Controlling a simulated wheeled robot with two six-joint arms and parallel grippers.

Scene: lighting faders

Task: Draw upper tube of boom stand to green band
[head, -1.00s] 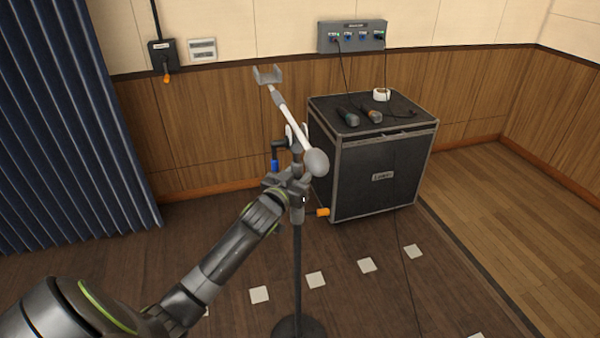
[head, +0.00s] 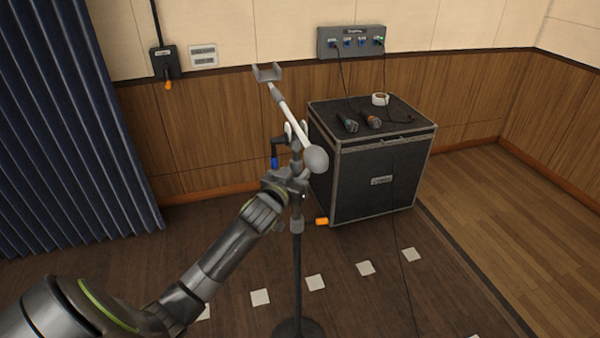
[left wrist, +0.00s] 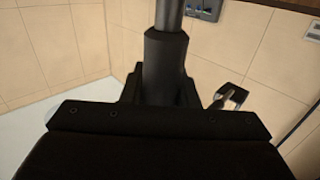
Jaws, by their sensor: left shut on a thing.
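The boom stand stands upright on the floor, with a dark lower tube (head: 297,270) and a round base (head: 298,329). A collar (head: 297,225) with an orange-ended knob (head: 322,221) sits at the top of the lower tube. My left gripper (head: 290,182) is shut on the stand's upper tube above this collar. In the left wrist view the dark sleeve (left wrist: 165,60) rises between the fingers, with a grey tube above it. The tilted white boom (head: 290,120) has a grey counterweight (head: 316,158). I see no green band on the stand. My right gripper is out of view.
A black flight case (head: 375,185) stands behind on the right, carrying two microphones (head: 348,122) and a tape roll (head: 380,99). A cable runs down to the floor. White marks (head: 316,283) lie on the floor. A blue curtain (head: 60,130) hangs at left.

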